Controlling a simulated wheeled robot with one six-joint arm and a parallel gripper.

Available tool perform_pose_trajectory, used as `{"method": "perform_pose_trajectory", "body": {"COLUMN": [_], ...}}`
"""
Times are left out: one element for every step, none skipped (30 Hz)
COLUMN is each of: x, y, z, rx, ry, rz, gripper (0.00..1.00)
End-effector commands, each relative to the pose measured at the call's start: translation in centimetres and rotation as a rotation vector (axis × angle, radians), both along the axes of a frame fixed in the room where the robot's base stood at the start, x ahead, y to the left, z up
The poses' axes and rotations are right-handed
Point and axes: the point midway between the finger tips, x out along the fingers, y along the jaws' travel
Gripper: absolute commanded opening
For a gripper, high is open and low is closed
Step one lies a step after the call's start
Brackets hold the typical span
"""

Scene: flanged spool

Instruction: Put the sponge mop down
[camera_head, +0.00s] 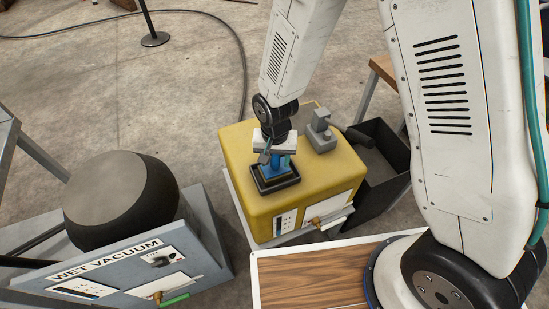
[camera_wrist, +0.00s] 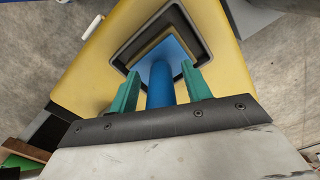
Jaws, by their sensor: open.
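The sponge mop shows in the wrist view as a blue handle (camera_wrist: 160,84) on a blue plate with a yellowish sponge edge. It stands in a dark square tray (camera_wrist: 196,22) on top of the yellow box. In the head view the blue mop (camera_head: 277,167) and the tray (camera_head: 262,188) are at the near left of the box top. My gripper (camera_head: 276,158) is above the tray, pointing down. In the wrist view its green fingers (camera_wrist: 159,88) are open on either side of the handle, with the handle between them. The handle's upper end is hidden by my gripper.
The yellow box (camera_head: 336,180) has a grey fitting (camera_head: 320,132) on top, right of my gripper. A dark open bin (camera_head: 381,160) stands to its right. A grey wet vacuum unit (camera_head: 150,262) with a dark round drum (camera_head: 122,201) is at left. A wooden top (camera_head: 312,277) is in front.

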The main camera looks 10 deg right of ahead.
Motion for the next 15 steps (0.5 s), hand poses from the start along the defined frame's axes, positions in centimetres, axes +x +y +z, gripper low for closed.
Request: {"method": "perform_pose_trajectory", "body": {"x": [0.0, 0.0, 0.1, 0.1, 0.1, 0.1, 0.1, 0.1, 0.1, 0.1, 0.2, 0.1, 0.1, 0.1, 0.1], "y": [0.0, 0.0, 0.0, 0.0, 0.0, 0.1, 0.1, 0.1, 0.1, 0.1, 0.1, 0.1, 0.1, 0.1, 0.1], "z": [0.1, 0.3, 0.6, 0.9, 1.3, 1.9, 2.4, 3.0, 3.9, 4.5, 5.2, 6.1, 6.8, 7.4, 8.2], "rx": [0.001, 0.001, 0.002, 0.001, 0.002, 0.002, 0.003, 0.002, 0.003, 0.003, 0.004, 0.003, 0.003, 0.003, 0.003], "ry": [-0.001, -0.001, -0.002, -0.003, -0.002, -0.003, -0.005, -0.004, -0.006, -0.006, -0.007, -0.006, -0.006, -0.006, -0.006], "rz": [0.000, 0.000, 0.000, 0.000, 0.000, 0.000, 0.000, 0.000, 0.000, 0.000, 0.000, 0.000, 0.000, 0.000, 0.000], "gripper": [0.49, 0.49, 0.49, 0.49, 0.49, 0.49, 0.49, 0.49, 0.49, 0.49, 0.49, 0.49, 0.49, 0.49, 0.49]}}
